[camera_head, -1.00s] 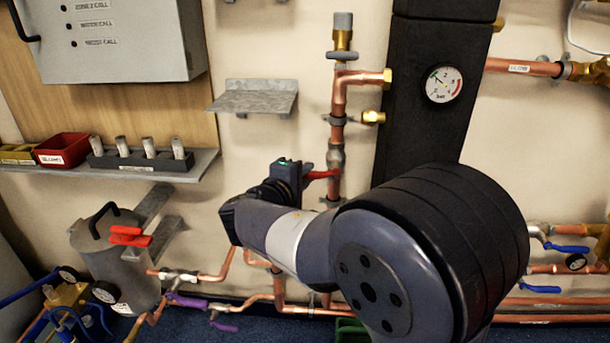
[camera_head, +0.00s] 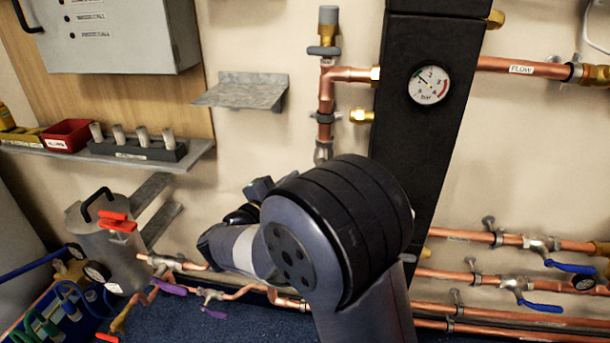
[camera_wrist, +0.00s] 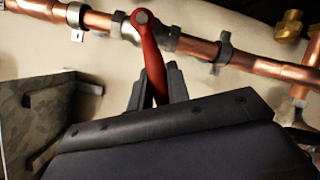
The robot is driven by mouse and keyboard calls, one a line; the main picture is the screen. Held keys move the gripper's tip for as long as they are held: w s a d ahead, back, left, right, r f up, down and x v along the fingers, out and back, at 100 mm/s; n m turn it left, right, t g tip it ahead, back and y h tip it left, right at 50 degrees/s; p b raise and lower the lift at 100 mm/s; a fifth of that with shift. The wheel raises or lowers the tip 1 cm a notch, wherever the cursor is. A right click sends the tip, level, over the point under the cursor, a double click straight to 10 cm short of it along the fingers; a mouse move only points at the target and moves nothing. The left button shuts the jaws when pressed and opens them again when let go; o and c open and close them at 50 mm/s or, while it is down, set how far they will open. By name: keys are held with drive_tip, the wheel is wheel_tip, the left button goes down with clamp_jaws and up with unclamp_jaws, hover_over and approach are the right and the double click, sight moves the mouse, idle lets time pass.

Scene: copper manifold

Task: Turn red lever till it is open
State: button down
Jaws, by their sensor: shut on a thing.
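The red lever (camera_wrist: 152,60) shows in the wrist view, pivoted on a valve on the copper pipe (camera_wrist: 195,45). It points away from the pipe at a steep slant, neither in line with it nor quite square to it. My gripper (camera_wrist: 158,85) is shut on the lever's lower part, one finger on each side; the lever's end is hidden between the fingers. In the head view my arm hides this lever and most of my gripper. The upper part of the vertical copper pipe (camera_head: 326,95) shows above my arm.
A second red handle (camera_head: 117,222) sits by a grey cylinder. A metal shelf (camera_head: 243,92) juts from the wall above my arm. A black column with a gauge (camera_head: 429,85) stands right of the pipe. Pipes with blue levers (camera_head: 570,266) run at lower right.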

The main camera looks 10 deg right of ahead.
drive_tip(key=s+d+f+n+t+y+p, duration=0.1)
drive_tip(key=d+n+t, duration=0.4)
drive_tip(key=n, duration=0.9)
drive_tip(key=shift+s+d+f+n+t+y+p, duration=0.2)
drive_tip(key=shift+s+f+n+t+y+p, duration=0.35)
drive_tip(key=shift+f+p, duration=0.65)
drive_tip(key=shift+w, duration=0.15)
drive_tip(key=c, duration=1.3)
unclamp_jaws()
drive_tip(key=shift+c, duration=0.2)
drive_tip(key=p+v, duration=0.1)
drive_tip(key=v, duration=0.9)
drive_tip(key=shift+s+f, duration=0.15)
drive_tip(key=shift+s, duration=0.2)
